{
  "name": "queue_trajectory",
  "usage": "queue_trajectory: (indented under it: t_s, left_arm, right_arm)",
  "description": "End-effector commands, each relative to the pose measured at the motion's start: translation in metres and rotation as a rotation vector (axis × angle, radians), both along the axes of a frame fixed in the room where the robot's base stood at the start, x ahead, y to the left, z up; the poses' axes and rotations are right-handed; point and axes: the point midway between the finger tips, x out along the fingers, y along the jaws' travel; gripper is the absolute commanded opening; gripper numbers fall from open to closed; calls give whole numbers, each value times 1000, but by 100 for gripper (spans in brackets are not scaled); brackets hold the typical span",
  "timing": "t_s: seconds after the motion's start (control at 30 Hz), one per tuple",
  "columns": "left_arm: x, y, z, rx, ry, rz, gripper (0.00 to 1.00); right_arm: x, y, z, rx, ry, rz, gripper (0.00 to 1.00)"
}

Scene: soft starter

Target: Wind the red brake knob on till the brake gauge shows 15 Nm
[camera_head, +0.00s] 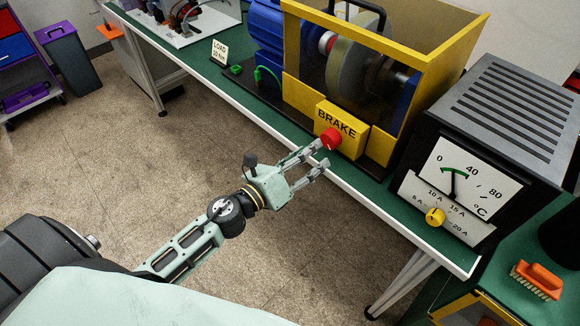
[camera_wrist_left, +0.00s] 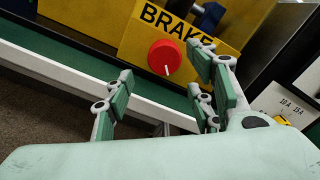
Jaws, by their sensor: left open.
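The red brake knob (camera_head: 331,138) sits on the front of the yellow box marked BRAKE (camera_head: 355,141) at the edge of the green bench. In the left wrist view the knob (camera_wrist_left: 164,57) shows a white mark near its lower edge. My left gripper (camera_head: 322,155) is open and empty just in front of the knob. In the wrist view its fingers (camera_wrist_left: 160,78) are spread below and to the right of the knob, seemingly apart from it. I see no gauge marked in Nm. My right gripper is not in view.
A black instrument (camera_head: 505,110) with a °C dial (camera_head: 465,178) and a yellow selector knob (camera_head: 435,216) stands to the right. The yellow frame (camera_head: 428,50) encloses the brake wheel. A LOAD card (camera_head: 219,52) stands left. An orange brush (camera_head: 538,280) lies lower right. The floor in front is clear.

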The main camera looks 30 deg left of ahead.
Motion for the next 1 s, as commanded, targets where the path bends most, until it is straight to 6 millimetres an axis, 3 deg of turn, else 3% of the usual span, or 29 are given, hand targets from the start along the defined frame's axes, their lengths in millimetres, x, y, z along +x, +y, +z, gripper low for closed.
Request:
queue_trajectory:
  t_s: [0.2, 0.4, 0.87, 1.0]
  left_arm:
    - [-37, 13, -1, -1, 3, 2, 51]
    - [-55, 20, -1, 1, 2, 1, 51]
    - [-59, 22, 0, -13, 5, 1, 50]
    - [-55, 19, 3, -199, 66, -3, 50]
  right_arm:
    - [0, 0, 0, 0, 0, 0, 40]
    - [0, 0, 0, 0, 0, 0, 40]
    - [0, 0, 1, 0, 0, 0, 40]
    - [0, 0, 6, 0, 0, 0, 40]
